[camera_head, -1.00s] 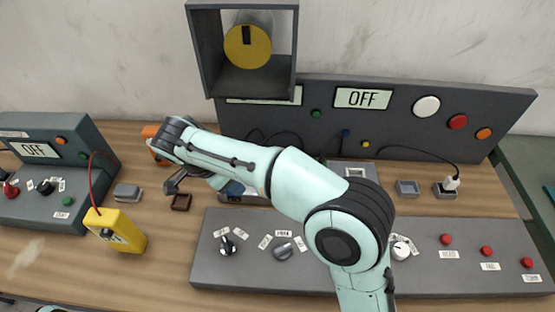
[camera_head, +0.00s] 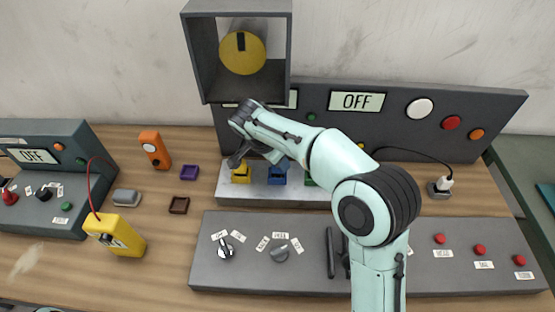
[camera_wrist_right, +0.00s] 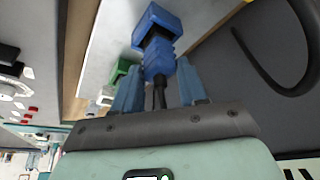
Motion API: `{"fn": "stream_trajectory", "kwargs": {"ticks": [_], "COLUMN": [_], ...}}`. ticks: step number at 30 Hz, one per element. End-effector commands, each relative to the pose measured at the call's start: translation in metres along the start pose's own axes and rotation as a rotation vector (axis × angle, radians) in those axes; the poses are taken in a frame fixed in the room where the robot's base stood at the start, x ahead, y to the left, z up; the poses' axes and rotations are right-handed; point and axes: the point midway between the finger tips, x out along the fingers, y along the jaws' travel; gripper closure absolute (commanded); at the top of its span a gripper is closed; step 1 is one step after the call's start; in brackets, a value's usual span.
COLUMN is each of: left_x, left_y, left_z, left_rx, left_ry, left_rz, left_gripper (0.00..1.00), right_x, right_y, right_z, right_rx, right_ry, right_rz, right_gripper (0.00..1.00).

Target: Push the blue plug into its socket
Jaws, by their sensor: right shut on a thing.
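The blue plug (camera_wrist_right: 159,62) is between the fingers of my right gripper (camera_wrist_right: 160,88) in the right wrist view, with its black cable running back between them. The blue socket (camera_wrist_right: 152,22) is directly in front of it; a dark opening shows, and plug and socket look lined up and very close. I cannot tell how deep the plug sits. In the head view the blue socket (camera_head: 277,176) is in the middle of the grey rack, with my right gripper (camera_head: 279,161) just above it. The plug is hard to make out there. My left gripper is not in view.
On the rack (camera_head: 262,194), a yellow socket (camera_head: 240,176) is left of the blue one and a green one (camera_head: 310,180) is right. A control panel (camera_head: 210,262) lies in front. An open box (camera_head: 196,60) overhangs the rack.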

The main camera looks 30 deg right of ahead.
Motion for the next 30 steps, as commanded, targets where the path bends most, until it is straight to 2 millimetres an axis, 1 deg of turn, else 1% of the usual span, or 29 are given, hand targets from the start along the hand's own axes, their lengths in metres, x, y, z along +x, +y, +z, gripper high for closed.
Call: {"fn": "stream_trajectory", "kwargs": {"ticks": [2,9,12,13,15,23,25,28,30], "left_x": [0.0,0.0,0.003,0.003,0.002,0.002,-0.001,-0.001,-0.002], "left_y": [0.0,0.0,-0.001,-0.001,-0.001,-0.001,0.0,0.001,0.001], "left_z": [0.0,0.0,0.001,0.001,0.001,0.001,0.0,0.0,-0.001], "left_rx": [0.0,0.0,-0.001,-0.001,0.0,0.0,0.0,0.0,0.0], "left_ry": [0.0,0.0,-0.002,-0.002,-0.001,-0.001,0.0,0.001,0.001], "left_rz": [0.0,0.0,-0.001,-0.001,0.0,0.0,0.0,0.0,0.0], "left_gripper": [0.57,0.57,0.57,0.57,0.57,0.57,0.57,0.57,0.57], "right_x": [0.004,0.004,0.007,0.007,0.006,0.005,0.003,-0.008,-0.02], "right_y": [0.0,0.0,0.0,0.0,0.0,0.0,0.0,-0.001,-0.001], "right_z": [0.002,0.002,0.003,0.003,0.003,0.003,0.001,0.002,0.002], "right_rx": [0.0,0.001,0.001,0.001,0.001,0.001,0.001,0.001,0.002], "right_ry": [0.0,0.0,0.0,0.0,0.0,0.0,0.0,0.0,-0.001], "right_rz": [0.001,-0.001,0.0,0.0,0.0,-0.001,-0.001,-0.006,-0.006], "right_gripper": [0.89,0.89,0.89,0.52,0.32,0.32,0.32,0.32,0.32]}}
